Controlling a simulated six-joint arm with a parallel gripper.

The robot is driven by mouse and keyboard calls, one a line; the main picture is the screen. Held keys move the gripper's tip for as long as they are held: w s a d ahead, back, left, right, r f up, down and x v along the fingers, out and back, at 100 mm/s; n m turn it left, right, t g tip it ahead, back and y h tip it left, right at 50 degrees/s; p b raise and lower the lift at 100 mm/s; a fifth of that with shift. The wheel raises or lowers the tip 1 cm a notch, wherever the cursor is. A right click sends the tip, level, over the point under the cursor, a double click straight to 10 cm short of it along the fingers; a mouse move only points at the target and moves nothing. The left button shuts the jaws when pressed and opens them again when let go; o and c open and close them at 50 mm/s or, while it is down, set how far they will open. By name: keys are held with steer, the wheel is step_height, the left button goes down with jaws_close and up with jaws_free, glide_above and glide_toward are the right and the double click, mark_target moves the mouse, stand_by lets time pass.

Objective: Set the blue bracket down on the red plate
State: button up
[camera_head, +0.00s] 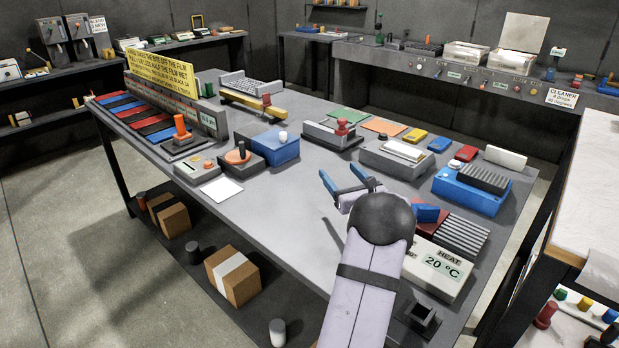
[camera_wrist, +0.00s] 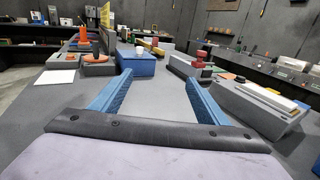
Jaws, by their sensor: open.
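A small blue piece (camera_head: 428,213), which looks like the blue bracket, sits at the back left corner of the heater unit. It appears to rest on the red plate (camera_head: 433,229), beside grey ribs. My wrist hides part of both, so their exact contact cannot be told. My gripper (camera_head: 342,181) is open and empty, to the left of the bracket and apart from it, above the grey table. In the wrist view its two blue fingers (camera_wrist: 159,88) stand wide apart with only bare table between them. Neither bracket nor red plate shows there.
The heater (camera_head: 438,270) reads 20 °C. A blue box (camera_head: 277,148) stands beyond my fingers; it also shows in the wrist view (camera_wrist: 136,62). A grey unit with a white top (camera_head: 397,158) and a ribbed blue box (camera_head: 470,193) stand to the right. The middle table is clear.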

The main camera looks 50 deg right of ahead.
steer(key=w+a+y, duration=0.1)
steer(key=w+a, duration=0.1)
steer(key=w+a+f+n, duration=0.1)
steer(key=w+a, duration=0.1)
steer(key=w+a+t+y, duration=0.1)
steer(key=w+a, duration=0.1)
steer(key=shift+w+f+n+y, duration=0.15)
steer(key=shift+w+n+y, duration=0.15)
steer(key=shift+w+n, duration=0.1)
stand_by(1.1)
